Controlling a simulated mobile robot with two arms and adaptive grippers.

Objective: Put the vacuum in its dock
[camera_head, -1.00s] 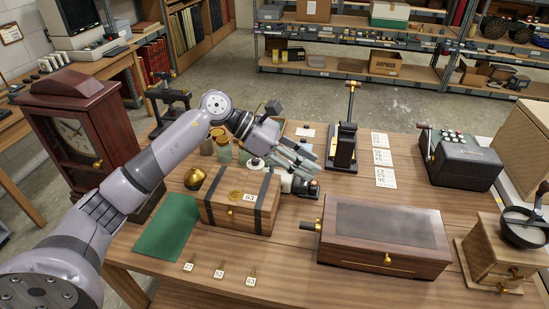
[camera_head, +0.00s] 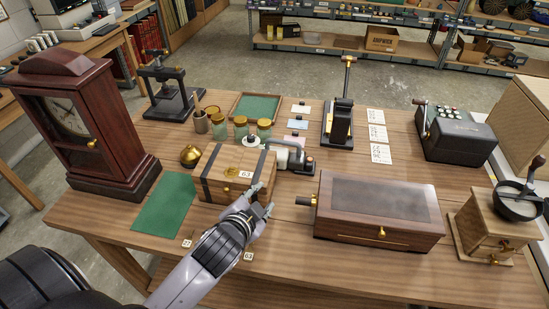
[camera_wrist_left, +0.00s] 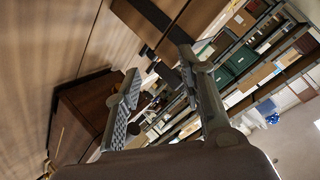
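What looks like a small grey and white hand vacuum (camera_head: 285,147) lies behind the strapped wooden box on the table, with a curved grey handle. A dark block (camera_head: 307,164) at its right end may be its dock; I cannot tell whether the vacuum is seated in it. My left gripper (camera_head: 262,200) is in front of the strapped box, away from the vacuum. Its fingers are apart with nothing between them, as the left wrist view (camera_wrist_left: 160,65) also shows. My right gripper is not in view.
The strapped wooden box (camera_head: 210,190) and the dark crank box (camera_head: 330,225) flank my left gripper. A clock (camera_head: 65,115), green mat (camera_head: 165,205), brass bell (camera_head: 190,155), jars (camera_head: 241,128) and a green-lined tray (camera_head: 240,104) stand around.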

